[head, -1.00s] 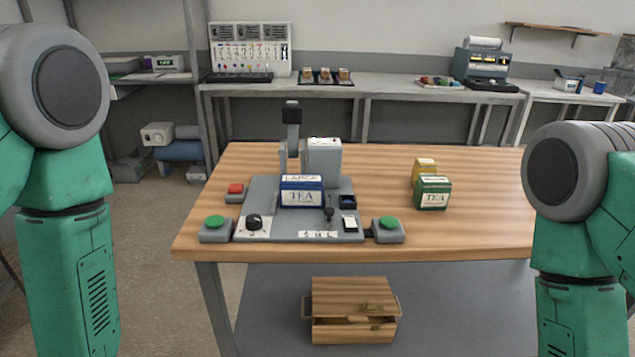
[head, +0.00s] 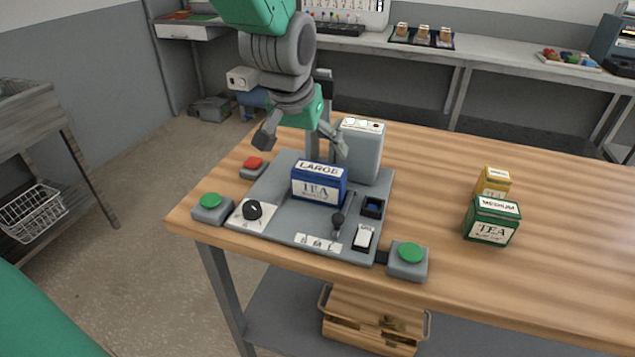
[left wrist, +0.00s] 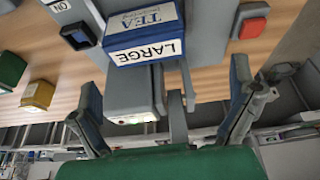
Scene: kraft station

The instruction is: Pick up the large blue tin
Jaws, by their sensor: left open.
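The large blue tin (head: 319,184) has a white "LARGE" label on top and "TEA" on its front. It stands upright on the grey machine base (head: 290,226). My left gripper (head: 303,147) is open above and behind the tin, pointing down, with its fingers spread. In the left wrist view the tin (left wrist: 143,30) lies ahead of the spread fingers of the gripper (left wrist: 168,100), apart from them and with nothing between the fingertips. My right gripper is not in view.
A grey machine block (head: 361,150) stands just behind the tin. Green buttons (head: 411,253), a red button (head: 253,162), a black knob (head: 252,210) and a lever (head: 338,220) surround it. Green (head: 491,220) and yellow (head: 494,183) tins stand to the right on the wooden table (head: 580,250).

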